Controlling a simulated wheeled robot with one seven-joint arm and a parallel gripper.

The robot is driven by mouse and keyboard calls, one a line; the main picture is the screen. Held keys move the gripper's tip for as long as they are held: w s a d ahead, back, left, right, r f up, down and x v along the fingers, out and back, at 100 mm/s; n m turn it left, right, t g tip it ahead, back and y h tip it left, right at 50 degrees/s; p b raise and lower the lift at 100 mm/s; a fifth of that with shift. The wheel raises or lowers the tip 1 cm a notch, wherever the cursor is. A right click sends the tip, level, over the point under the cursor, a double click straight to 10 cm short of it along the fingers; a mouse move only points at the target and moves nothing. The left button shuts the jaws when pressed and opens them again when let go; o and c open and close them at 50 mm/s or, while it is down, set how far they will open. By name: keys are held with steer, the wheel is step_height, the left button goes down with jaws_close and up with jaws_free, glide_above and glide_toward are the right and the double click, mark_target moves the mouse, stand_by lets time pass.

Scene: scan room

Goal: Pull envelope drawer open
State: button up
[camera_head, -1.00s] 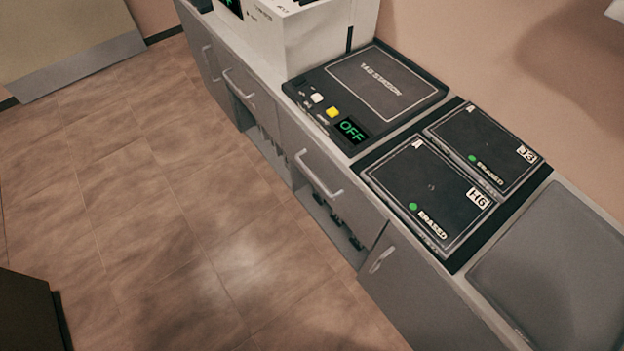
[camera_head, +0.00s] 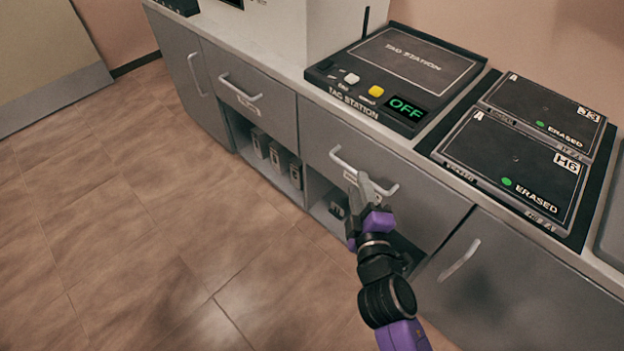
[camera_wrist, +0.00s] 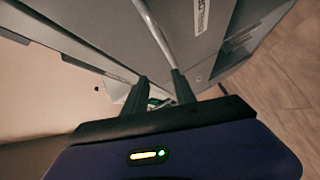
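The drawer (camera_head: 405,175) under the tag station has a light bar handle (camera_head: 338,158) and looks closed. A small label sits below the handle, too small to read. My gripper (camera_head: 366,186) is at the right-hand part of this handle. In the wrist view, the two dark fingers of my gripper (camera_wrist: 159,80) stand apart, and the handle bar (camera_wrist: 153,28) runs down to the right finger. I cannot tell whether the bar lies between the fingers or touches one. A second closed drawer (camera_head: 262,102) with its own handle and label is to the left.
Open shelves with several dark items (camera_head: 275,155) lie below the drawers. A cabinet door (camera_head: 520,290) with a handle is at the right. The counter carries the tag station (camera_head: 400,75) showing OFF and two black cases (camera_head: 515,160) marked ERASED. The tiled floor (camera_head: 130,230) is clear.

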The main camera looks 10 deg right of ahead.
mark_target(354, 172)
steer(key=shift+n+g+h, duration=0.4)
steer(key=shift+n, duration=0.3)
steer(key=shift+w+d+f, duration=0.2)
steer(key=shift+w+f, duration=0.35)
steer(key=shift+w, duration=0.7)
steer(key=shift+w+d+f, duration=0.2)
steer(key=shift+w+f, duration=0.4)
steer(key=shift+w, duration=0.7)
steer(key=shift+w+d+f, duration=0.2)
steer(key=shift+w+f, duration=0.35)
steer(key=shift+w, duration=0.7)
steer(key=shift+c, duration=0.2)
jaws_close()
